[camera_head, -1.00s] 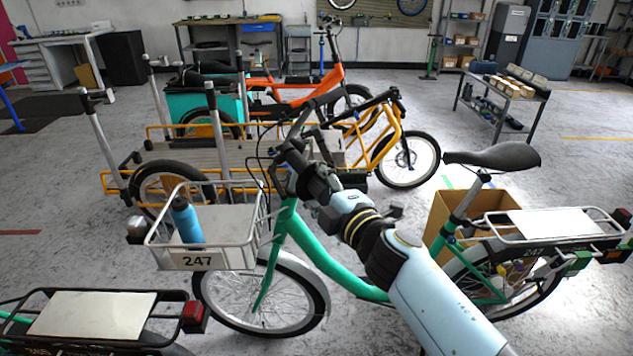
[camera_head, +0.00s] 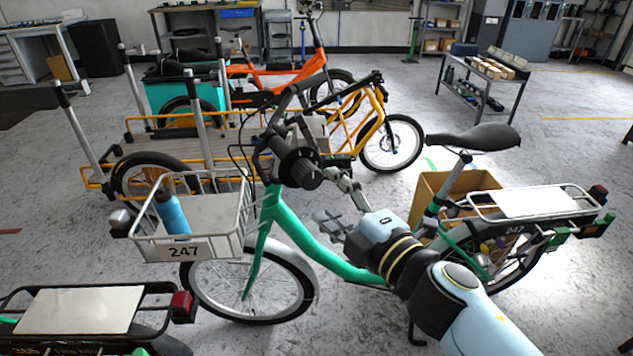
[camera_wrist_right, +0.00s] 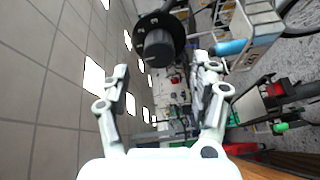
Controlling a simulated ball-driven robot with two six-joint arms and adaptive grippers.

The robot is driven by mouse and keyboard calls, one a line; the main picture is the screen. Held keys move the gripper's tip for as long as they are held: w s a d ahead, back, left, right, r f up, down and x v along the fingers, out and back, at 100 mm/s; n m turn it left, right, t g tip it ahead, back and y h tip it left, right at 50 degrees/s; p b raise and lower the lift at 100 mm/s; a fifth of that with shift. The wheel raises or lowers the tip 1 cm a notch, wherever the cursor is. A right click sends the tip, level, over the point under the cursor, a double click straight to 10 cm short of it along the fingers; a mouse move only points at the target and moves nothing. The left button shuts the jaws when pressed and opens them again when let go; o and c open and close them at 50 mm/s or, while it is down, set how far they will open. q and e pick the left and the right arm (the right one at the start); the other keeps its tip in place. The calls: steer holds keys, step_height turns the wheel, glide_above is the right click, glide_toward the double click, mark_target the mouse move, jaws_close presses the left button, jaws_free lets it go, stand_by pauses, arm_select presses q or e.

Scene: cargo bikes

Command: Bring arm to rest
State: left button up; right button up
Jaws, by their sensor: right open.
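My right arm (camera_head: 440,290) comes in from the lower right of the head view. My right gripper (camera_head: 326,198) is open beside the handlebar of the green bike (camera_head: 290,232). The gripper's two fingers stand apart in the right wrist view (camera_wrist_right: 162,72), with nothing held between them. A dark round handlebar grip (camera_head: 300,168) is just beyond the fingers; it also shows in the right wrist view (camera_wrist_right: 158,46). I cannot tell any contact. My left gripper is not in view.
The green bike's front basket (camera_head: 215,222) holds a blue bottle (camera_head: 171,212). Its saddle (camera_head: 475,138) and rear rack (camera_head: 530,203) are to the right, by a cardboard box (camera_head: 420,212). Another rack (camera_head: 80,310) is at lower left. An orange bike (camera_head: 285,77) stands behind.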

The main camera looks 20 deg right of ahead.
steer(key=shift+s+d, duration=0.1)
steer(key=shift+s, duration=0.5)
steer(key=shift+f, duration=0.1)
